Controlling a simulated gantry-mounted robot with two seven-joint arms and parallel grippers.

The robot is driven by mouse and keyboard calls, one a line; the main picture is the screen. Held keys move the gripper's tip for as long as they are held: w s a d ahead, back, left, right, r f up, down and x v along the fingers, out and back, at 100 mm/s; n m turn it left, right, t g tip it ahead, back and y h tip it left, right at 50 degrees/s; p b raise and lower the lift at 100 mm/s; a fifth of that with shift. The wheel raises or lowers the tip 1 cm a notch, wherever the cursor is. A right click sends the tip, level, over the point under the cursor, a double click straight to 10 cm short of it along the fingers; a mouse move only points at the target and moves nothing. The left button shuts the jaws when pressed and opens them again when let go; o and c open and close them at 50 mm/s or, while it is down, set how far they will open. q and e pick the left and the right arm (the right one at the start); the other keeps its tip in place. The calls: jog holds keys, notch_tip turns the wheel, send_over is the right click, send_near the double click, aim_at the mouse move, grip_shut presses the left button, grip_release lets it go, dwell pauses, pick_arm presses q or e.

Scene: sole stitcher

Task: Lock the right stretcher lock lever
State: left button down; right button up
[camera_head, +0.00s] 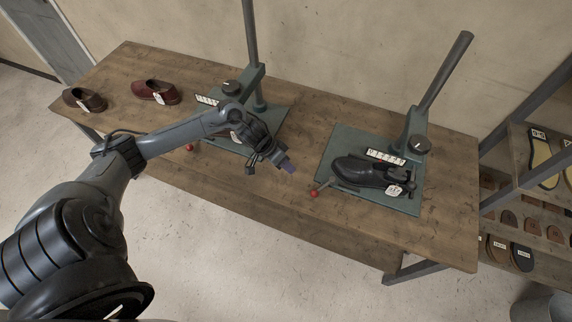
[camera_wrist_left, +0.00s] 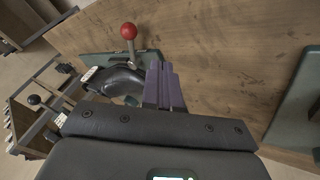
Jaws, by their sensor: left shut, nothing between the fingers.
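The right stretcher stands on a green base plate (camera_head: 338,143) with a tall slanted grey post. A black shoe (camera_head: 362,172) with a white tag lies on it, and the shoe also shows in the left wrist view (camera_wrist_left: 122,80). Its lock lever ends in a red knob (camera_head: 314,193) at the plate's front left corner; the wrist view shows the knob (camera_wrist_left: 128,30) on a short rod. My left gripper (camera_head: 288,166) is shut and empty, to the left of the knob and apart from it. Its purple fingers (camera_wrist_left: 164,86) are together. My right gripper is out of view.
The left stretcher, with its own red knob (camera_head: 189,148), is partly hidden behind my left arm. Two brown shoes (camera_head: 155,91) stand at the table's left end. The wooden table (camera_head: 300,122) is bare between the stretchers. A shelf rack (camera_head: 518,165) stands at the right.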

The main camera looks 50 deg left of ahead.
aim_at(323, 187)
pick_arm(q)
jog(key=b+x, duration=0.1)
jog(key=x, duration=0.5)
jog(key=shift+w+d+f, duration=0.1)
jog(key=shift+d+f, duration=0.05)
jog(key=shift+f, duration=0.1)
jog(key=shift+d+f, duration=0.15)
jog(key=shift+d, duration=0.95)
jog(key=shift+d+f, duration=0.15)
jog(key=shift+d, duration=0.65)
